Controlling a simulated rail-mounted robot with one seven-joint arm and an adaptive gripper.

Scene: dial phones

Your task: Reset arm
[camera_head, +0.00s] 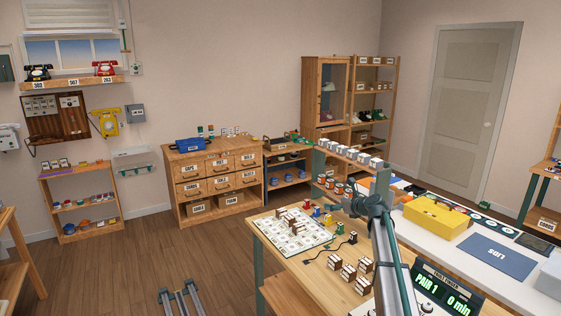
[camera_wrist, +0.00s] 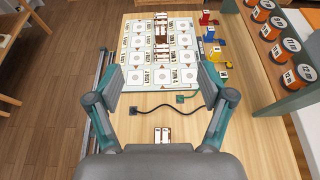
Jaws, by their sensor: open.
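My gripper (camera_wrist: 161,92) is open and empty in the wrist view, its two fingers spread wide above the wooden table (camera_wrist: 245,145). Beyond and between the fingers lies a white board (camera_wrist: 133,48) with printed cards and wooden blocks standing down its middle. A black cable (camera_wrist: 165,107) lies on the table below the fingers. My arm rises at the lower right in the head view, in front of the table, and the fingers are hard to make out there. The board (camera_head: 290,240) lies on the table to the left of my arm.
Several brown-and-white blocks (camera_head: 349,272) stand near the table's front. Labelled spools (camera_wrist: 283,31) line a shelf right of my gripper. Open floor (camera_head: 140,265) lies left.

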